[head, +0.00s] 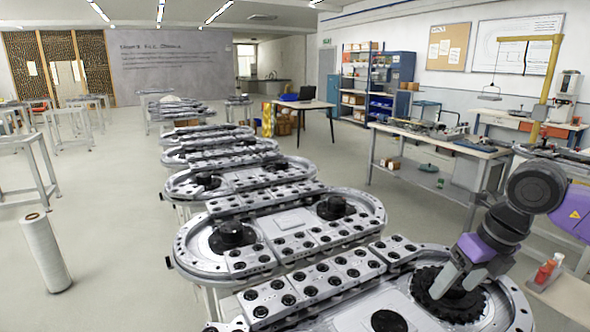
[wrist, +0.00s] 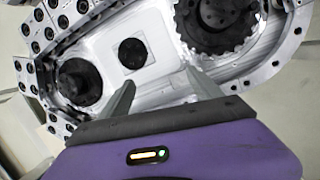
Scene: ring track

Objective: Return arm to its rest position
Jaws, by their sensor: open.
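My arm (head: 505,222), with grey and purple links, reaches down from the right side of the head view. My gripper (head: 440,285) is over the nearest ring track (head: 507,290), beside a black toothed wheel. In the wrist view my gripper (wrist: 160,88) has its two grey fingers spread apart with nothing between them. Beyond the fingers lie the pale track bed (wrist: 165,75), the black toothed wheel (wrist: 215,22) and a black hub (wrist: 78,82). Whether the fingertips touch the track cannot be told.
Several oval ring tracks (head: 370,205) run back in a row. A workbench (head: 435,137) with tools stands at the right, and a wooden board (head: 565,292) is at the lower right. A white roll (head: 45,250) stands at the left. The floor (head: 115,220) between is clear.

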